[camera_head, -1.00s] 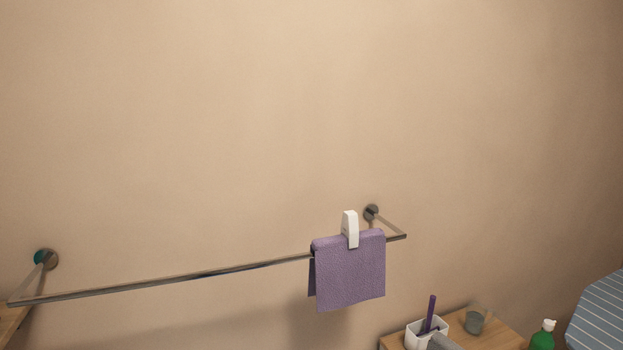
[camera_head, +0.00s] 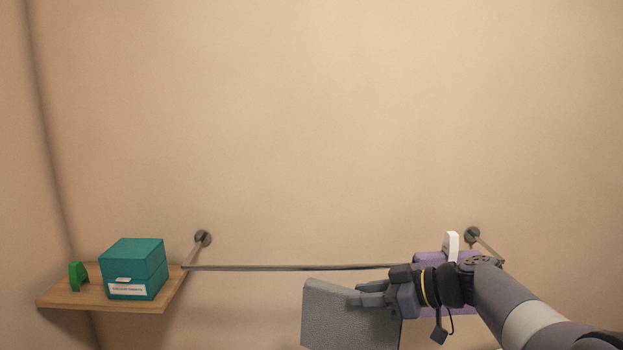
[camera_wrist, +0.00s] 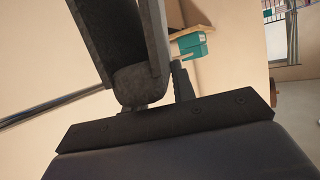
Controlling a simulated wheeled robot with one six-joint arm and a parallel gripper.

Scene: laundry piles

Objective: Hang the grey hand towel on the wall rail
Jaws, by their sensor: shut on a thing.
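The grey hand towel (camera_head: 340,316) hangs from my gripper (camera_head: 372,294) in the head view, in front of and a little below the wall rail (camera_head: 290,268). My gripper is shut on the towel near its upper right edge. The rail is a thin metal bar on two wall mounts, and its stretch left of my gripper is bare. The rail also shows at the left of the wrist view (camera_wrist: 50,109).
A purple towel (camera_head: 428,259) with a white clip (camera_head: 451,244) hangs on the rail's right end, partly behind my arm. A wooden shelf (camera_head: 70,296) at the left holds a teal box (camera_head: 150,255) and a green object (camera_head: 78,276). The wall above the rail is clear.

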